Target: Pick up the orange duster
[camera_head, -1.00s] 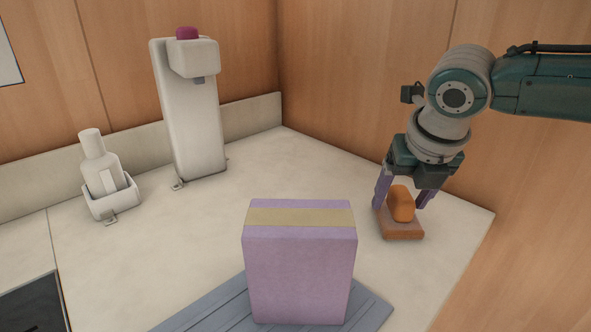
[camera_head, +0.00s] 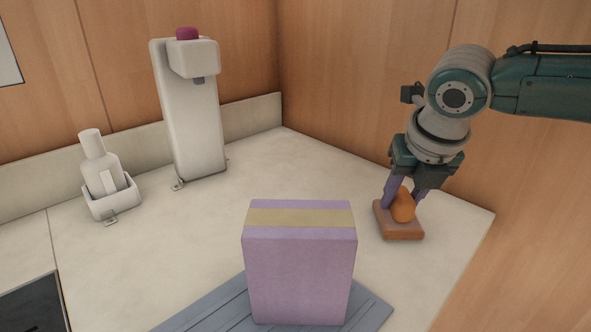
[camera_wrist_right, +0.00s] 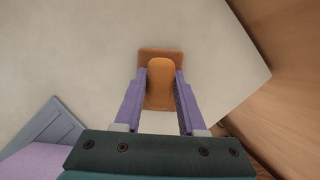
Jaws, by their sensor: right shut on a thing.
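The orange duster (camera_head: 402,207) has a rounded orange handle on a brown-orange rectangular base. It rests on the pale counter near the right edge. My right gripper (camera_head: 403,200) points down over it, with its purple fingers closed on the two sides of the handle. In the right wrist view, the duster (camera_wrist_right: 160,70) lies between the fingertips of the right gripper (camera_wrist_right: 161,78). The base sits flat, with no visible gap under it. My left gripper is not in view.
A purple box with a tan band (camera_head: 300,275) stands on a grey-blue ribbed mat (camera_head: 205,312) at the front. A white dispenser (camera_head: 190,120) with a dark red top and a white bottle (camera_head: 102,168) in a holder stand at the back left. Wooden walls close the back and right.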

